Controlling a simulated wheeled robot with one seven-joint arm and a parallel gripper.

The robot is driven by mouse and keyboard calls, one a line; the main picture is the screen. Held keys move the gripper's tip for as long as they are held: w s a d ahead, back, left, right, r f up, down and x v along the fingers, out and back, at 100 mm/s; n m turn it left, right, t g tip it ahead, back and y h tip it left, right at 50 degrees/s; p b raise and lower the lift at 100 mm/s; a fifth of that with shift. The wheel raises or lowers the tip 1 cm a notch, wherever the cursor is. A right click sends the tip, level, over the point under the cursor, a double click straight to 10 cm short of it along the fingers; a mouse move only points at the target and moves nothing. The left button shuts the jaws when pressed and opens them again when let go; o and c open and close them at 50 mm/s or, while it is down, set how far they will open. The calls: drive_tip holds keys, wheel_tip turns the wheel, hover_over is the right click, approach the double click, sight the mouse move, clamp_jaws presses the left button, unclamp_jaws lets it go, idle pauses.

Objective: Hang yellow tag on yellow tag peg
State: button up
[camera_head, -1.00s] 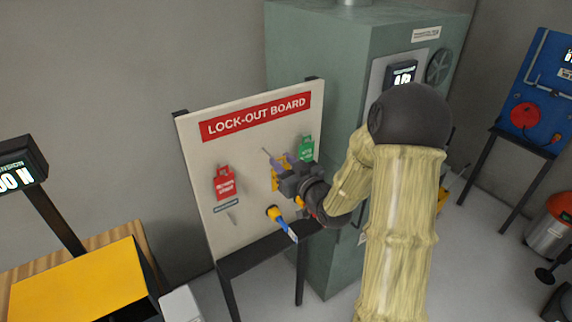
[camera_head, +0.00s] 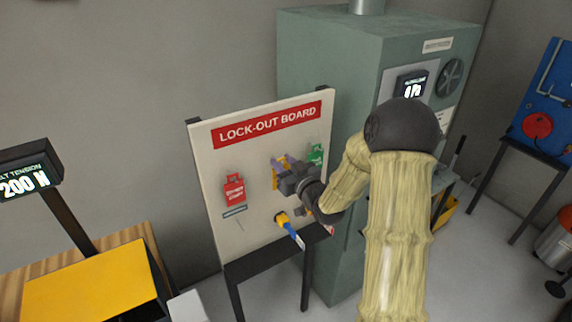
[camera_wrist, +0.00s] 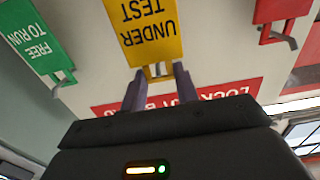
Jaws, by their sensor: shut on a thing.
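The yellow tag reads UNDER TEST in the wrist view (camera_wrist: 150,28), where it appears upside down. My gripper (camera_wrist: 158,74) is shut on the narrow end of this tag. In the head view my gripper (camera_head: 283,168) is in front of the middle of the lock-out board (camera_head: 217,150). The yellow tag (camera_head: 274,184) is mostly hidden there by the gripper. I cannot make out the yellow tag peg or tell whether the tag touches it.
A red tag (camera_head: 234,191) hangs left of my gripper and a green tag (camera_head: 317,152) hangs close on its right. A green cabinet (camera_head: 325,60) stands behind the board.

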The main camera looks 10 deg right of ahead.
drive_tip(key=shift+w+a, duration=0.15)
drive_tip(key=shift+w, duration=0.1)
drive_tip(key=shift+w+a+f+b, duration=0.15)
drive_tip(key=shift+w+f+b, duration=0.45)
drive_tip(key=shift+b, duration=0.35)
drive_tip(key=shift+r, duration=0.1)
drive_tip(key=o, duration=1.1)
drive_tip(key=shift+c, duration=0.2)
